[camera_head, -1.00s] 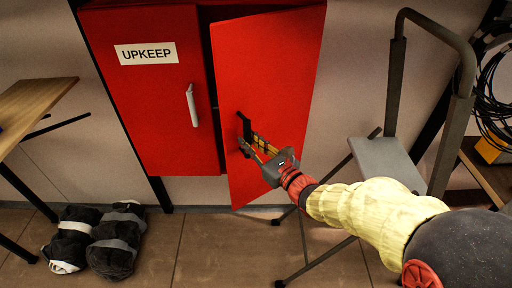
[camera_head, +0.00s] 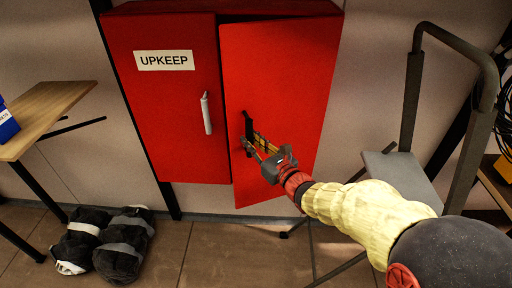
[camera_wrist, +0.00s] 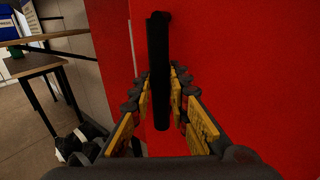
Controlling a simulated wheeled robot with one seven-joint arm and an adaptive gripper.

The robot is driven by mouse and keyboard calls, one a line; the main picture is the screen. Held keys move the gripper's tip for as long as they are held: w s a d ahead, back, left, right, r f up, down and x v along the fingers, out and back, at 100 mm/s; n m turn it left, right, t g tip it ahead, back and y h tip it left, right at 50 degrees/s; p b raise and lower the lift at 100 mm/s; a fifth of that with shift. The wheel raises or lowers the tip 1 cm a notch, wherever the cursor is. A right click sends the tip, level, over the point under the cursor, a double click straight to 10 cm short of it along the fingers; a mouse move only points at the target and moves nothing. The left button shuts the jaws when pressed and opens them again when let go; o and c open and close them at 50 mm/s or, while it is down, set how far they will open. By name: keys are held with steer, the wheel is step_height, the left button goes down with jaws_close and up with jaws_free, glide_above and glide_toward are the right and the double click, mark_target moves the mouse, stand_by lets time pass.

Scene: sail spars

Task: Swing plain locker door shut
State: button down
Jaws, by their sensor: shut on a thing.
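The plain red locker door (camera_head: 280,80) is the right-hand door of the red locker and carries no label. It hangs slightly ajar, with its lower edge out in front of the cabinet. Its black handle (camera_head: 248,127) is upright near the door's left edge; in the wrist view the handle (camera_wrist: 158,70) stands between the yellow finger pads. My gripper (camera_head: 255,144) is shut on this handle; it also shows in the wrist view (camera_wrist: 160,100). The left door (camera_head: 165,100), labelled UPKEEP and with a white handle (camera_head: 206,113), is closed.
A grey step stool (camera_head: 400,175) stands right of the door, close to my arm. A wooden table (camera_head: 45,110) is at the left. The floor (camera_head: 225,250) before the locker is clear.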

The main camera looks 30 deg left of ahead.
steer(key=shift+x, duration=1.3)
steer(key=c, duration=1.7)
jaws_free()
steer(key=shift+o, duration=0.4)
steer(key=v, duration=1.2)
